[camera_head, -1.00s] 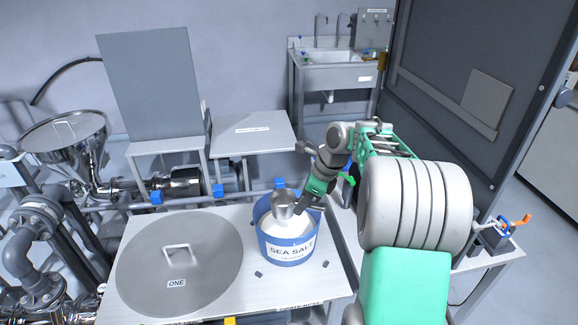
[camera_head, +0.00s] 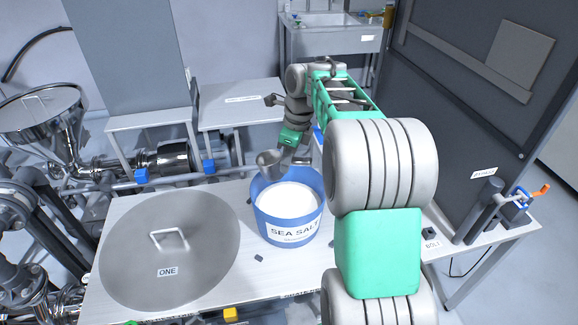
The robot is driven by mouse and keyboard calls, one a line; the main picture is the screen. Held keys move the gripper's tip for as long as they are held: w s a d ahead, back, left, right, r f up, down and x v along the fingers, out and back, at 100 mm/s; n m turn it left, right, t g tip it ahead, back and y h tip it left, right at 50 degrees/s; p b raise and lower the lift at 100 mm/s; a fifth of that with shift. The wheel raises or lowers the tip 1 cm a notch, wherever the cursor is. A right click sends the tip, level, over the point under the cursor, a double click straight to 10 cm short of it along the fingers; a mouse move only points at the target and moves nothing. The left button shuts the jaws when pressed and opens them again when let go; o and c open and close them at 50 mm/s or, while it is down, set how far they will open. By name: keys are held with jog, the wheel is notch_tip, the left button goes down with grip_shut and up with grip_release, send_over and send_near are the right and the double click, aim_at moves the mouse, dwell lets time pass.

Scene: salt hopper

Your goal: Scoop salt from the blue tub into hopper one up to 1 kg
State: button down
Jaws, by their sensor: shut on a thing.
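The blue tub (camera_head: 290,229), labelled SEA SALT, stands on the pale worktop and is filled with white salt (camera_head: 288,199). My gripper (camera_head: 297,155) is above the tub's back edge, shut on a metal scoop (camera_head: 269,161). The scoop's cup is over the tub's back left rim, clear of the salt surface. I cannot tell how much salt is in it. A large round grey lid (camera_head: 200,245) with a handle and the label ONE lies left of the tub. Any opening under it is hidden.
A steel funnel (camera_head: 35,125) with piping is at the far left. A small side table (camera_head: 240,110) and a sink (camera_head: 330,30) are behind. A dark cabinet (camera_head: 470,90) and a clamp with an orange handle (camera_head: 540,189) are at right. A small dark piece (camera_head: 259,257) lies before the tub.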

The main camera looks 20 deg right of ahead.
jog(key=shift+g+h, duration=0.5)
jog(key=f+b, duration=0.3)
jog(key=f, duration=0.2)
jog(key=f+b, duration=0.3)
jog(key=f, duration=0.3)
jog(key=f+b, duration=0.3)
jog(key=f, duration=0.3)
jog(key=shift+w+a+f+b, duration=0.1)
jog(key=shift+w+a+b, duration=0.15)
jog(key=shift+a+b, duration=0.15)
jog(key=shift+w, duration=0.1)
notch_tip(320, 180, up, 20)
jog(key=p, duration=1.7)
jog(key=shift+a, duration=0.1)
